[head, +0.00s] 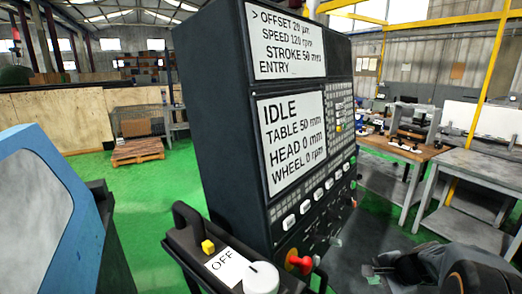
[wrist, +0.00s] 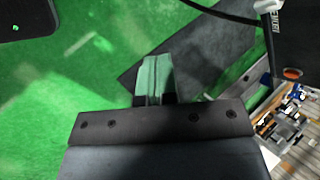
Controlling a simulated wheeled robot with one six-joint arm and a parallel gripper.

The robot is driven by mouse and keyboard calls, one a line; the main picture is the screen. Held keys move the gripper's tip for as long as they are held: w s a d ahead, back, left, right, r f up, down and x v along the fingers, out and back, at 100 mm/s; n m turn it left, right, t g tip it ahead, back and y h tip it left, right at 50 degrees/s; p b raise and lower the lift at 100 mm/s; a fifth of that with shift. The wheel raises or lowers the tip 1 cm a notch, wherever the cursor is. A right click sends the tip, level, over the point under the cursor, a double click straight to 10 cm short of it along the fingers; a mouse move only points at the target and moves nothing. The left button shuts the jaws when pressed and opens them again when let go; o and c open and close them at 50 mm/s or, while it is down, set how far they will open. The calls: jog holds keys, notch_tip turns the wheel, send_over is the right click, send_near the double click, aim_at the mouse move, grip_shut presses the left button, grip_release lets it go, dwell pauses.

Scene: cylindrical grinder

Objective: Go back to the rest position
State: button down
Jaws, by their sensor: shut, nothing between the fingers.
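My gripper (wrist: 154,75) shows in the wrist view with its two pale green-grey fingers together and nothing between them. It is over the green floor (wrist: 60,80) and a dark grey floor patch (wrist: 195,50), apart from everything around it. In the head view, a dark part of my arm (head: 455,268) shows at the bottom right corner, to the right of the control cabinet; the fingertips cannot be made out there.
The dark control cabinet (head: 215,130) stands in the middle, its screen (head: 292,140) reading IDLE. A small panel marked OFF (head: 228,266) has a white knob (head: 262,278). Grey tables (head: 480,170) stand right; a blue machine part (head: 45,215) stands left.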

jog(key=s+a+r+n+h, duration=0.2)
jog(key=s+a+r+n, duration=0.2)
jog(key=s+a+n, duration=0.2)
jog(key=s+a+r+n+g+h, duration=0.1)
jog(key=s+a+r+n+h, duration=0.1)
jog(key=s+a+n, duration=0.5)
jog(key=shift+a+r+n, duration=0.8)
jog(key=shift+a+r, duration=0.05)
jog(key=shift+a, duration=0.05)
jog(key=shift+s, duration=0.1)
